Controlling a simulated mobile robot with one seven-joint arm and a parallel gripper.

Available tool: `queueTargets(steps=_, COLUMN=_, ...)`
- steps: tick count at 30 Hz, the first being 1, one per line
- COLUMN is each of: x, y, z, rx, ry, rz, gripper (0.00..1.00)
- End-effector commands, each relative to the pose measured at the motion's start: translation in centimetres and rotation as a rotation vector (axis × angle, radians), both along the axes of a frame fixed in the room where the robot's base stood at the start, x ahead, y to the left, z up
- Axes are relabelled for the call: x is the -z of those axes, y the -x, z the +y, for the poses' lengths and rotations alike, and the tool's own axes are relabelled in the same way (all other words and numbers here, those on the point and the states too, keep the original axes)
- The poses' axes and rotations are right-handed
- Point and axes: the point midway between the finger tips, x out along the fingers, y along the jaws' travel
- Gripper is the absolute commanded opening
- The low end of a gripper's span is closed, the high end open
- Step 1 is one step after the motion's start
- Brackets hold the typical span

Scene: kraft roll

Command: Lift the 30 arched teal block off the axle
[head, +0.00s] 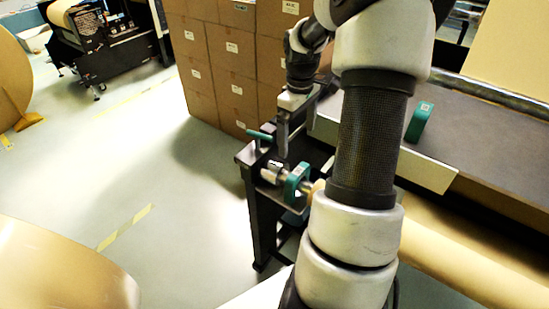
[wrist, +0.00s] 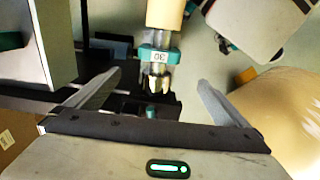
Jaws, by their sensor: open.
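The arched teal block marked 30 (wrist: 158,55) sits on the metal axle (wrist: 157,79) in the wrist view. In the head view the teal block (head: 296,184) is on the axle beside a dark stand, near the middle. My gripper (wrist: 160,88) is open and empty in the wrist view, its fingers spread to the left and right of the axle end, short of the block. In the head view my gripper (head: 284,140) hangs above the stand, and my arm covers part of the axle's right side.
Another teal block (head: 420,122) stands on the grey machine table (head: 485,135) at right. A teal handle (head: 261,135) is on the dark stand (head: 252,160) close to my gripper. Stacked cardboard boxes (head: 225,60) stand behind. The floor at left is mostly clear.

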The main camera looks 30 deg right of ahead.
Motion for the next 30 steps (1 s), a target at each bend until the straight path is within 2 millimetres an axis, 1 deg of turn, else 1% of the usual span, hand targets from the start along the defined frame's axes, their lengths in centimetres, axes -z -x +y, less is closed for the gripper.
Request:
queueTargets(steps=1, x=0.7, y=0.1, z=-0.4, rx=-0.002, ry=-0.012, rz=0.002, gripper=1.00)
queueTargets(steps=5, x=2.6, y=0.1, z=-0.4, rx=-0.009, ry=-0.022, rz=0.005, gripper=1.00)
queueTargets(steps=15, x=9.9, y=0.2, z=-0.4, rx=-0.009, ry=-0.021, rz=0.007, gripper=1.00)
queueTargets(steps=18, x=11.5, y=0.2, z=-0.4, rx=-0.008, ry=-0.019, rz=0.006, gripper=1.00)
queueTargets(steps=21, x=12.5, y=0.2, z=-0.5, rx=-0.008, ry=-0.019, rz=0.004, gripper=1.00)
queueTargets(steps=26, x=13.4, y=0.3, z=-0.5, rx=-0.008, ry=-0.019, rz=0.004, gripper=1.00)
queueTargets(steps=30, x=15.4, y=0.6, z=-0.7, rx=-0.007, ry=-0.020, rz=0.006, gripper=1.00)
